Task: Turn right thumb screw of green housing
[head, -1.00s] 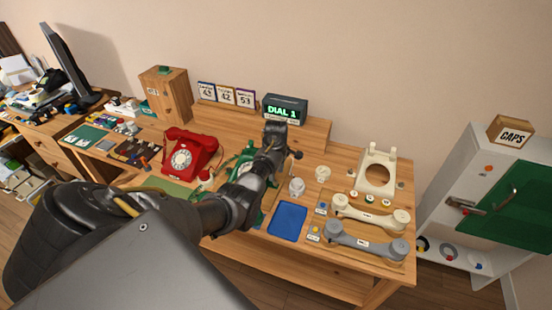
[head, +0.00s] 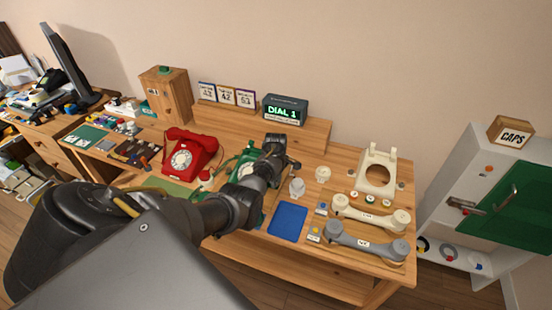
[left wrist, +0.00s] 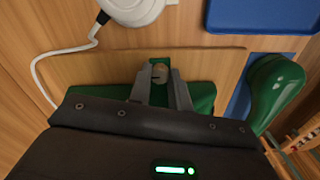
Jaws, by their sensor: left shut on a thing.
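The green housing (head: 248,153) stands mid-bench in the head view, largely hidden behind my left arm. In the left wrist view a green edge of it (left wrist: 203,98) shows beyond my dark gripper body. My left gripper (left wrist: 160,84) is at the housing's side, its two grey fingers closed around a small brownish thumb screw (left wrist: 160,72). In the head view my left gripper (head: 280,150) is seen from behind, and the screw is hidden there. My right gripper is not in view.
A green handset (left wrist: 275,88) lies close beside the gripper in the left wrist view. A red phone (head: 190,153) stands left of the arm. A blue mat (head: 288,221), cream handset (head: 370,214) and grey handset (head: 365,240) lie to the right. The display (head: 284,109) reads DIAL 1.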

